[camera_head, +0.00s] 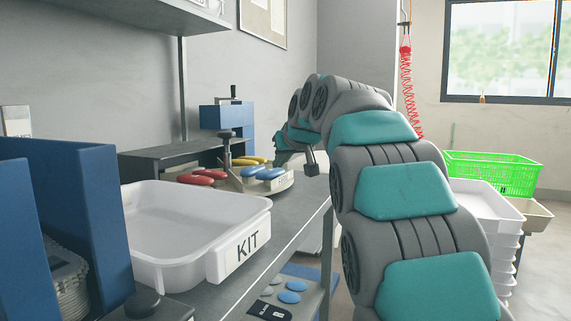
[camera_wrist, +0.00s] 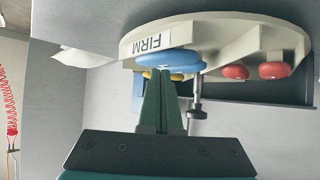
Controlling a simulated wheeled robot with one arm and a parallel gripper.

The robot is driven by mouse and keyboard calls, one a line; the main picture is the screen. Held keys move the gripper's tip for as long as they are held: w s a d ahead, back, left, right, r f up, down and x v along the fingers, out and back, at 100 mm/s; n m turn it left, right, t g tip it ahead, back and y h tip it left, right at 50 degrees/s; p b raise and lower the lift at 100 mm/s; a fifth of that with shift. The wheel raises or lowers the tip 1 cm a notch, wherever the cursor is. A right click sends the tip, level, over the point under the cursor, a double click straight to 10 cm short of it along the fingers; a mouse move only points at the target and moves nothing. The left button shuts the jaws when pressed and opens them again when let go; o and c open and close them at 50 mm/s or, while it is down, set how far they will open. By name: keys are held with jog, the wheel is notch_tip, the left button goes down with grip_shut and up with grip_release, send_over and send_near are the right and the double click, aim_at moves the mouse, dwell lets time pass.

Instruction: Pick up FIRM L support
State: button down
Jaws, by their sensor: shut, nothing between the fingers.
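The carousel (camera_head: 286,184) stands on the bench and shows upside down in the wrist view (camera_wrist: 215,30), with the label FIRM on its rim. A pair of blue supports (camera_head: 262,173) lies on it by that label. In the wrist view a blue support (camera_wrist: 172,62) is right at my fingertips, partly hidden by them. I cannot tell which blue one is L, or whether the fingers touch it. My gripper (camera_wrist: 163,76) is shut and empty, its green fingers together.
Red supports (camera_head: 203,177) and yellow supports (camera_head: 249,160) share the carousel, with a dark post (camera_head: 227,150) at its middle. A white KIT tray (camera_head: 190,235) sits nearer on the bench. Blue holders stand at left. A green crate (camera_head: 490,173) and white trays are at right.

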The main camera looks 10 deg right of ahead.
aim_at(273, 170)
jog(key=shift+w+a, duration=0.15)
jog(key=shift+w, duration=0.7)
jog(key=shift+w+a, duration=0.1)
jog(key=shift+w, duration=0.7)
jog(key=shift+f+b, duration=0.35)
jog(key=shift+f, duration=0.5)
jog(key=shift+s+f, duration=0.1)
jog(key=shift+s, duration=0.1)
jog(key=shift+s+d+f+b, duration=0.15)
jog(key=shift+s+b, duration=0.25)
jog(key=shift+s, duration=0.55)
